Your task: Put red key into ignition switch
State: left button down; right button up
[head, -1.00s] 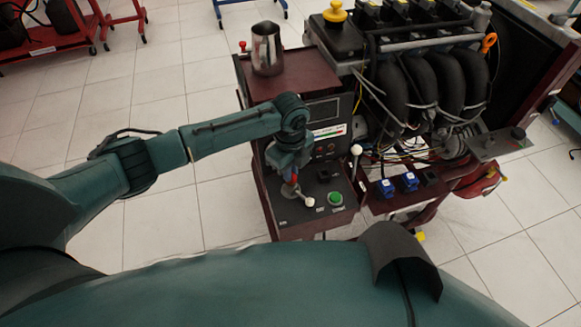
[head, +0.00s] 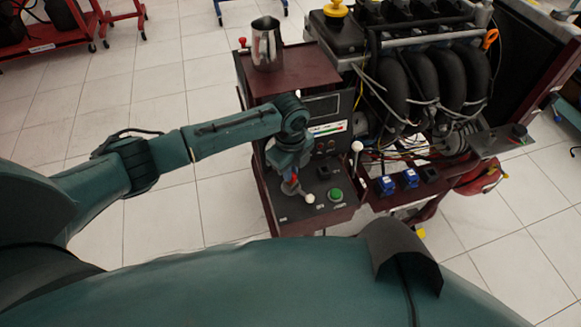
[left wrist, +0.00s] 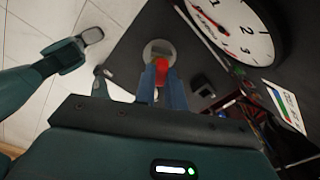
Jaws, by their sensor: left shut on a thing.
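My left gripper (head: 290,186) points down at the black control panel (head: 322,207) of the engine trainer. Its fingers are shut on the red key (left wrist: 162,68); only a little red shows between them in the head view. In the left wrist view the fingertips (left wrist: 161,88) and key lie in front of a round grey disc (left wrist: 158,48), which looks like the ignition switch. The key overlaps the disc there, and I cannot tell whether its tip is inside. The gripper hides the switch in the head view. My right gripper is not in view.
A green button (head: 335,195) and a white-knobbed lever (head: 310,198) sit close to the gripper. Another white-knobbed lever (head: 357,147) stands to the right. A metal jug (head: 267,45) stands on the trainer's top. A large gauge (left wrist: 232,28) is beside the gripper.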

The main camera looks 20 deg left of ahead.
pick_arm(q)
jog(key=c, duration=1.4)
grip_release()
jog(key=shift+o, duration=0.5)
jog(key=shift+o, duration=1.2)
jog(key=shift+r, duration=0.15)
jog(key=shift+r+p, duration=1.4)
jog(key=shift+p, duration=0.5)
jog(key=shift+r+p, duration=2.55)
jog(key=shift+p, duration=0.1)
